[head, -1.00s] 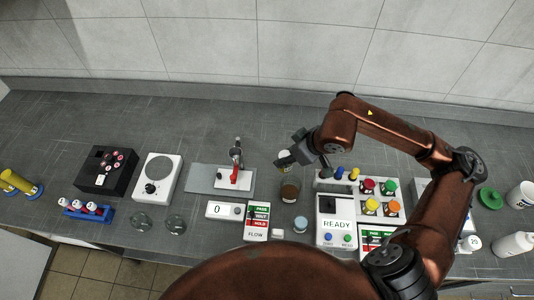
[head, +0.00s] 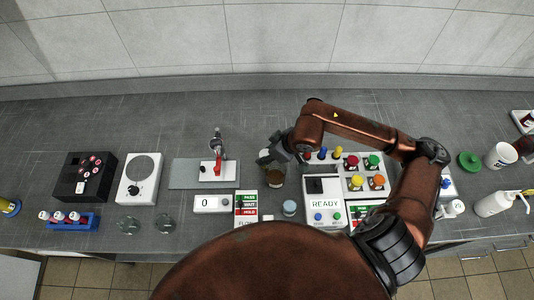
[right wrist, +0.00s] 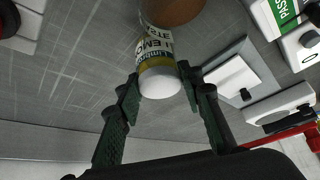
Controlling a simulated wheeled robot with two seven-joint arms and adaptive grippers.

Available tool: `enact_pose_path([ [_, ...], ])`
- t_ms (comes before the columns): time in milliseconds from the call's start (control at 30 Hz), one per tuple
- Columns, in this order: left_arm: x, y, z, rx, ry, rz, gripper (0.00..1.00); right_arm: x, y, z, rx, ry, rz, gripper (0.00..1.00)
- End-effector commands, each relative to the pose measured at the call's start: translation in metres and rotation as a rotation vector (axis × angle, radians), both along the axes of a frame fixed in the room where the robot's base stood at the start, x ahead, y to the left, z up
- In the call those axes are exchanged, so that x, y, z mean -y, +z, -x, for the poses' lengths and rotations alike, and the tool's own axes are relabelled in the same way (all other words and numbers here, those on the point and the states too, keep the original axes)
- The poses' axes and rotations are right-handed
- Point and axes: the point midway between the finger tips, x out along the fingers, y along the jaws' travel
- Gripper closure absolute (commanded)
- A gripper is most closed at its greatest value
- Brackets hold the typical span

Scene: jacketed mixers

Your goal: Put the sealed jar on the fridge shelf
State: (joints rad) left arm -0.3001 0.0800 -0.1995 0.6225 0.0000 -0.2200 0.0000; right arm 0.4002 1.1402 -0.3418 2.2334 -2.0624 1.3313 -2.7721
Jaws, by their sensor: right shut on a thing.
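A small jar with a white lid and a yellow, white and dark label (right wrist: 158,60) is between the fingers of my right gripper (right wrist: 158,84) in the right wrist view. The fingers are shut on its lid end. In the head view the right gripper (head: 268,158) is over the bench, just behind a brown jar (head: 275,181), and mostly hides the held jar. I cannot tell whether the held jar touches the bench. My left gripper is not in view. I see no fridge shelf in these frames.
The brown jar also shows close by in the right wrist view (right wrist: 173,10). A stand with a red part (head: 217,170) is to the left, a READY panel (head: 324,205) and coloured-knob block to the right. The bench behind, towards the wall, is clear.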

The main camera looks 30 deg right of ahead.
Motion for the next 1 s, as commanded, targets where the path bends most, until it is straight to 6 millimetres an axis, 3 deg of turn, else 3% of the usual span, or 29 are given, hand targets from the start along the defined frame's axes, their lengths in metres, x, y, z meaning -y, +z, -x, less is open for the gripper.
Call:
enact_pose_path([
  [333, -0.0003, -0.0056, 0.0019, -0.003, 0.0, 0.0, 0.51, 0.0004, -0.0025, -0.0005, 0.002, 0.0, 0.0, 0.94],
  [367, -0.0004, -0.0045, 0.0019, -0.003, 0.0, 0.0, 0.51, 0.0004, -0.0017, -0.0003, 0.001, 0.0, 0.0, 0.63],
  [600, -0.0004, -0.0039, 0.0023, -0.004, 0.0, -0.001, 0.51, 0.0003, -0.0009, -0.0002, 0.002, 0.0, 0.0, 0.48],
  [1000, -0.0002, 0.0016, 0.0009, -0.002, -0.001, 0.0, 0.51, 0.0017, 0.0057, 0.0007, 0.003, -0.001, 0.002, 0.48],
])
